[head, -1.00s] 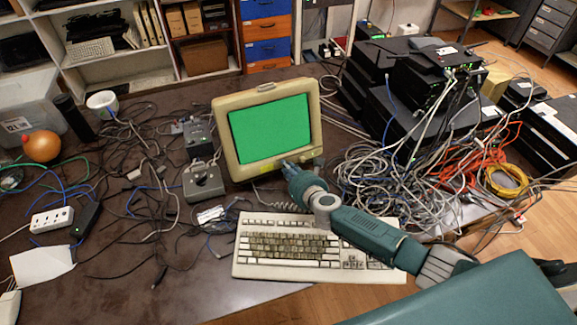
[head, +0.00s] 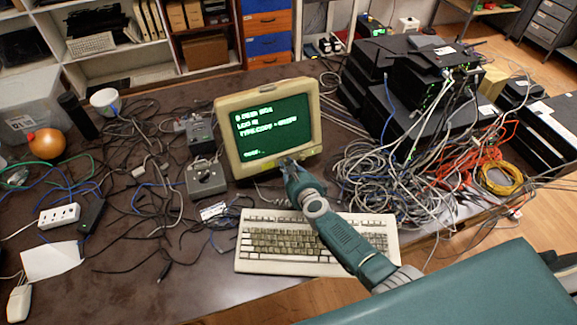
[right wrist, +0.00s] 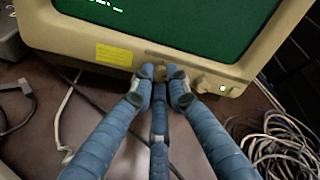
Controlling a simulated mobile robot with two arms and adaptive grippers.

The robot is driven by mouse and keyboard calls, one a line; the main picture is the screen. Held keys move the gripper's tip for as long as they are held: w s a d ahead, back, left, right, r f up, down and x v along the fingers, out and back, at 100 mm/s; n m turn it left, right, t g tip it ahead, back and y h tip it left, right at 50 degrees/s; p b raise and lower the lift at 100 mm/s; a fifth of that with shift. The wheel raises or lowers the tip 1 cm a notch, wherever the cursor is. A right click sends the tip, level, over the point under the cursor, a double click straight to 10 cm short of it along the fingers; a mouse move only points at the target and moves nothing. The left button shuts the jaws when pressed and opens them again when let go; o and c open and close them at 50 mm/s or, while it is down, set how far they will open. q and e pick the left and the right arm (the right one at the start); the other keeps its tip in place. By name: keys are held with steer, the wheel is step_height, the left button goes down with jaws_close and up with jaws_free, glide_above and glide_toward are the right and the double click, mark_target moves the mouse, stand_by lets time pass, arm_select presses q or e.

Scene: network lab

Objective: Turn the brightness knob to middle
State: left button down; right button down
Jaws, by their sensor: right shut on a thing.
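The beige monitor (head: 236,150) stands on the dark table, its dark green screen showing bright green text. It also shows in the right wrist view (right wrist: 70,35). My right gripper (head: 287,164) reaches the lower front edge of the monitor. In the right wrist view its fingers (right wrist: 162,78) are shut around a small knob (right wrist: 160,73) on the front panel, mostly hidden between the fingertips. Another knob (right wrist: 203,84) and a lit green indicator (right wrist: 222,88) sit to the right of it. My left gripper is not in view.
A beige keyboard (head: 262,262) lies in front of the monitor, under my right arm. A grey box with a stick (head: 205,179) stands to the left. Tangled cables (head: 375,185) and black network devices (head: 365,95) crowd the right side. A yellow label (right wrist: 113,55) is on the monitor's front.

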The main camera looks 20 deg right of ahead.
steer(key=n, duration=0.3)
steer(key=n+b, duration=0.1)
steer(key=n, duration=0.2)
steer(key=shift+s+f+t, duration=0.1)
steer(key=shift+f+t, duration=0.1)
steer(key=shift+t, duration=0.1)
steer(key=n, duration=0.3)
steer(key=shift+n+b, duration=0.4)
steer(key=shift+n+t+b, duration=0.3)
steer(key=shift+n, duration=1.1)
steer(key=c, duration=1.7)
jaws_free()
steer(key=v, duration=1.2)
steer(key=shift+a, duration=0.1)
steer(key=shift+s, duration=0.1)
